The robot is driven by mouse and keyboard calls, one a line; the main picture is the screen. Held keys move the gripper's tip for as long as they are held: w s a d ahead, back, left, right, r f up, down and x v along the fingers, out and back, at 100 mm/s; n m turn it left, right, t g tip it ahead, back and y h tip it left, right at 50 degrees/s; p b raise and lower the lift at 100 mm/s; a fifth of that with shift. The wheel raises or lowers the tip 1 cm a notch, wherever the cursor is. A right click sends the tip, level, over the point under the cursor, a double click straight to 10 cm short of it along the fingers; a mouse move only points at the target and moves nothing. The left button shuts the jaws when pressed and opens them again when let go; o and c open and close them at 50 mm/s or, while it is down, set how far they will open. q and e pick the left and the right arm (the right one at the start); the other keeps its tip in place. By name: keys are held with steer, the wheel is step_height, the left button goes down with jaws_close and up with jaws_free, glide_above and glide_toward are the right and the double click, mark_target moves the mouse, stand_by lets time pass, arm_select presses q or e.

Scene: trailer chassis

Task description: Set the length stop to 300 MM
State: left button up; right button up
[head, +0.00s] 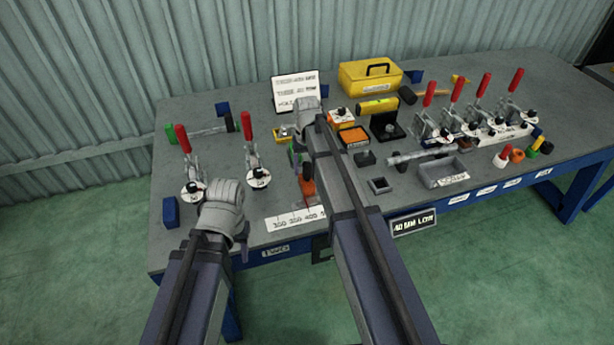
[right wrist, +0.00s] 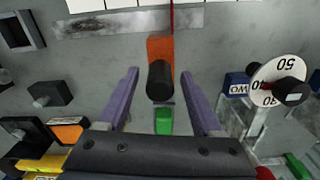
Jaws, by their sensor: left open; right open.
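The length stop is an orange slider (head: 307,188) with a red pointer, above a white number scale (head: 290,221). Its labels look like 200, 300 and 400; the pointer seems near the 400, but the exact reading is unclear. In the right wrist view the orange slider (right wrist: 160,49) carries a black knob (right wrist: 160,82), with a green part (right wrist: 163,121) behind it. My right gripper (right wrist: 160,75) is open, its purple fingers apart on either side of the knob.
Toggle clamps with red handles (head: 250,155) stand to the left, more (head: 455,90) to the right. A grey tray (head: 445,172) and a yellow toolbox (head: 368,77) are on the bench.

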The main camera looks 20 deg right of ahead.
steer(key=shift+f, duration=0.45)
steer(key=shift+c, duration=0.3)
jaws_close()
stand_by(0.9)
